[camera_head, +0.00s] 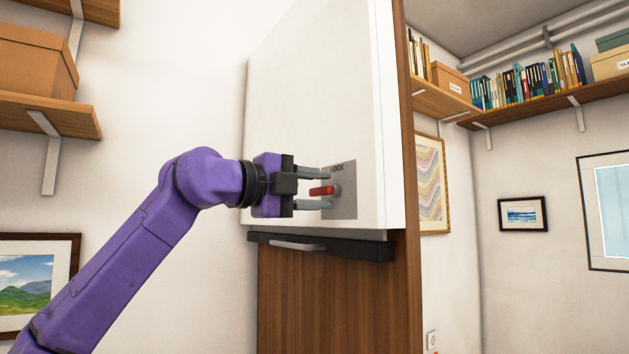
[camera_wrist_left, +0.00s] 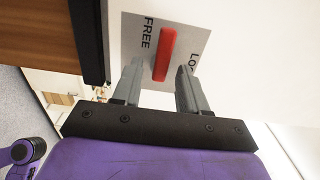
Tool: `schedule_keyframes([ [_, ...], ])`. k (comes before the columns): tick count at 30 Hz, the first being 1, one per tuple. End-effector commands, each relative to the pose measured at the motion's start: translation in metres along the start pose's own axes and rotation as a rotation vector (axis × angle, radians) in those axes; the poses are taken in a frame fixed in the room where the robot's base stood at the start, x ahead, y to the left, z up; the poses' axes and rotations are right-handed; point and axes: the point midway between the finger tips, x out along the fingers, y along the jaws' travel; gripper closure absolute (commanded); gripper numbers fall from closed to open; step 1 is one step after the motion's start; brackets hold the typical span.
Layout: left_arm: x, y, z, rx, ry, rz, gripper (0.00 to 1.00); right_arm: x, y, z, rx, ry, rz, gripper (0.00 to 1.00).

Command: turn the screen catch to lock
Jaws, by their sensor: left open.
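The screen catch is a red lever (camera_head: 322,190) on a grey plate (camera_head: 345,207) fixed to the white screen panel (camera_head: 315,100). The word LOCK shows at the top of the plate in the head view. In the left wrist view the red lever (camera_wrist_left: 164,54) lies between the words FREE and LOCK, the latter partly hidden by a finger. My left gripper (camera_head: 318,188) is open, one finger above the lever and one below it. In the left wrist view, the gripper (camera_wrist_left: 160,84) shows gaps between its fingers and the lever.
A black bar with a light handle (camera_head: 298,245) sits under the panel, against a wooden board (camera_head: 320,300). Wooden shelves with boxes (camera_head: 35,65) and books (camera_head: 530,80) are on the walls. Framed prints (camera_head: 523,214) hang around. Free space lies left of the panel.

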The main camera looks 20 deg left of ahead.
Motion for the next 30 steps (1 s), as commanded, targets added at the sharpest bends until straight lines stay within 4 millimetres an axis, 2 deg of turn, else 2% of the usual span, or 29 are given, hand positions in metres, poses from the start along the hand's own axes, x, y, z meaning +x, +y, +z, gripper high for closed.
schedule_keyframes([
  [6,0.0005,0.0008,0.0001,0.001,-0.001,0.000,0.57,0.0004,0.0000,0.0002,0.000,0.000,0.000,0.62],
  [10,0.0002,0.0008,0.0003,0.001,-0.001,0.000,1.00,0.0004,0.0000,0.0002,0.000,0.000,0.000,0.62],
  [21,-0.0001,0.0011,0.0008,0.031,-0.003,0.002,1.00,0.0002,-0.0001,0.0001,0.000,0.000,0.000,0.62],
  [30,-0.0001,0.0005,0.0008,0.209,-0.003,0.001,1.00,-0.0009,0.0001,-0.0004,0.000,0.000,0.000,0.62],
])
